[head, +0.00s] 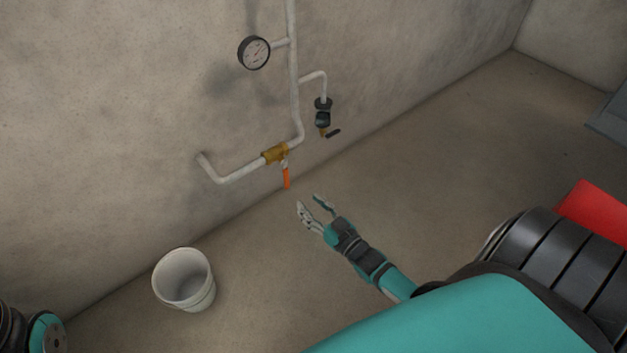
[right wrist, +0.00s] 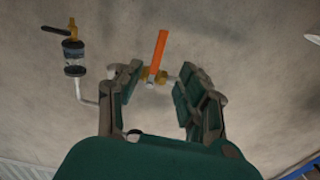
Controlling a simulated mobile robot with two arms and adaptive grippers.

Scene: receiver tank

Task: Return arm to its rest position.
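My right gripper (head: 312,208) is open and empty in the head view, just below and to the right of the orange valve handle (head: 286,178). It does not touch the handle. In the right wrist view, the open fingers (right wrist: 158,92) stand apart, with the orange handle (right wrist: 161,50) showing beyond them in the gap. The handle hangs down from a brass valve (head: 275,153) on the white pipe. At the lower left of the head view, a dark and teal part of my left arm shows; its gripper is out of view.
A white bucket (head: 184,280) stands on the floor near the wall. A pressure gauge (head: 254,53) and a dark filter with a small tap (head: 323,117) are on the white pipework (head: 294,80). A red object (head: 598,212) is at the right.

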